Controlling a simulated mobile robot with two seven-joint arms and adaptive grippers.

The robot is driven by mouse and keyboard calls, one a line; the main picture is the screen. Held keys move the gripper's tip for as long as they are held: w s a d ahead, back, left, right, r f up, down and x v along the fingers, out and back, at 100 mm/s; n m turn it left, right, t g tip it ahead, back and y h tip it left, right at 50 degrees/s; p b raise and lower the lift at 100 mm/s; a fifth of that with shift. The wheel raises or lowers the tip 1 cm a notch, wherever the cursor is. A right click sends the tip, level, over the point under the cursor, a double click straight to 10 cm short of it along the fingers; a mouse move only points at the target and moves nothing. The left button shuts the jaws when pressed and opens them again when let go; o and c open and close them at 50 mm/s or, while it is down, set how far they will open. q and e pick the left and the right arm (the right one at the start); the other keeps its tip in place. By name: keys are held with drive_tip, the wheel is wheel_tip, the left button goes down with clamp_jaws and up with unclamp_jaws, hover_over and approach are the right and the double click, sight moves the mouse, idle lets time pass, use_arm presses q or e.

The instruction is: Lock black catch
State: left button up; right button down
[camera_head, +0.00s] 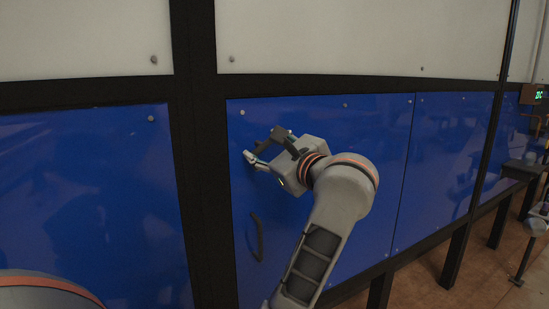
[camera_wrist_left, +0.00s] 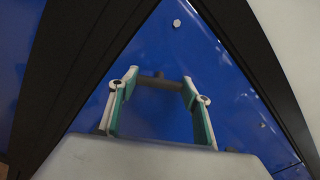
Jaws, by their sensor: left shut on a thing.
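My left gripper (camera_head: 264,152) is at the upper left part of a blue door panel (camera_head: 345,215), close to its surface. In the left wrist view its two fingers with green pads (camera_wrist_left: 158,100) stand apart, one on each side of a short dark bar, which looks like the black catch (camera_wrist_left: 158,81). The bar spans between the fingertips and the gripper is shut on it. In the head view the catch is hard to make out against the dark fingers. My right gripper is not in view.
A black curved handle (camera_head: 257,237) is on the same blue panel below the gripper. A black frame post (camera_head: 200,150) runs upright just left of the panel. White panels (camera_head: 350,35) are above. Open floor (camera_head: 480,270) lies at the lower right.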

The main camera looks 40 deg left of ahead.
use_arm(q)
drive_tip(key=shift+f+n+b, duration=0.3)
drive_tip(key=shift+n, duration=0.2)
drive_tip(key=n+b, duration=0.1)
drive_tip(key=n, duration=0.1)
drive_tip(key=shift+n+b, duration=0.7)
drive_tip(key=shift+n, duration=0.1)
drive_tip(key=n+b, duration=0.2)
drive_tip(key=n, duration=0.1)
drive_tip(key=shift+a+n, duration=0.1)
drive_tip(key=shift+n, duration=0.2)
drive_tip(key=shift+r+n+b, duration=0.1)
drive_tip(key=shift+n+b, duration=0.5)
drive_tip(key=shift+n, duration=0.5)
drive_tip(key=shift+s+r+n, duration=0.1)
drive_tip(key=shift+n, duration=0.4)
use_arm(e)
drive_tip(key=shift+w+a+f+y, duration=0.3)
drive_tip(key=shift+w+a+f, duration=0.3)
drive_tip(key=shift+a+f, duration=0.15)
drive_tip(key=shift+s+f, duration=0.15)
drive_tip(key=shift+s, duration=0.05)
use_arm(q)
drive_tip(key=o, duration=1.6)
